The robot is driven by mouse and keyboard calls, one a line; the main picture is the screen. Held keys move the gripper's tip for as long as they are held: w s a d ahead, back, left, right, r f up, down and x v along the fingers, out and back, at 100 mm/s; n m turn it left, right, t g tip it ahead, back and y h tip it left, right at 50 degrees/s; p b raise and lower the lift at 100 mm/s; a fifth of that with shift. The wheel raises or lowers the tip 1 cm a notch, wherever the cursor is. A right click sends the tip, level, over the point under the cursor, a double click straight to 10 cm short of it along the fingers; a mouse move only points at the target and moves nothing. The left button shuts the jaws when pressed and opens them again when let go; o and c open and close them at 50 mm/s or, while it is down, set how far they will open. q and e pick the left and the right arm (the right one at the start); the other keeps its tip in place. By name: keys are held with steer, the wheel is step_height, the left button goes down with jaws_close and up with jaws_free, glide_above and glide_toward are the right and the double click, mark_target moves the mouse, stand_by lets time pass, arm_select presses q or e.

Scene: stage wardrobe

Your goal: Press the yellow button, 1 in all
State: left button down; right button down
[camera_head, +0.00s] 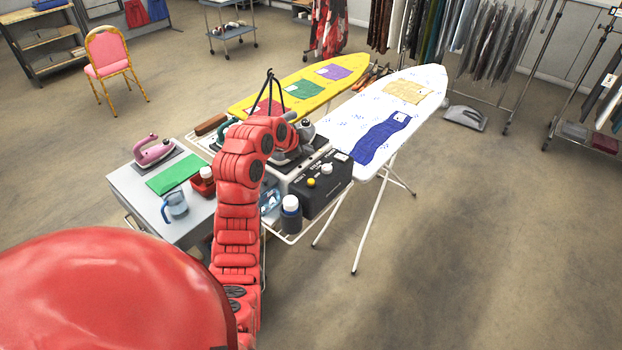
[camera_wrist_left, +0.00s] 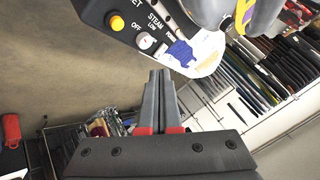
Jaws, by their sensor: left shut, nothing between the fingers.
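The yellow button (camera_head: 311,182) sits on the top of a black control box (camera_head: 335,185), beside a white knob (camera_head: 327,168). In the left wrist view the yellow button (camera_wrist_left: 117,23) is at upper left, with the white knob (camera_wrist_left: 145,40) beside it near the "STEAM LOW" and "OFF" lettering. My left gripper (camera_wrist_left: 160,75) is shut and empty, its fingertips pointing towards the box side, below the knob and right of the button in that picture. The fingertips appear apart from the button. In the head view my red arm hides much of the gripper. My right gripper is not in view.
A white ironing board (camera_head: 400,115) and a yellow one (camera_head: 300,90) extend behind.

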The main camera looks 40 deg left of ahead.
arm_select(q)
steer(key=shift+f, duration=0.1)
stand_by(0.3)
steer(key=b, duration=0.1)
glide_above(311, 182)
steer(key=f, duration=0.7)
steer(key=shift+s+a+f, duration=0.1)
steer(key=shift+s+a, duration=0.2)
steer(key=shift+s, duration=0.05)
steer(key=shift+f+b, duration=0.7)
stand_by(0.9)
steer(key=shift+f+b, duration=0.4)
steer(key=shift+b, duration=0.4)
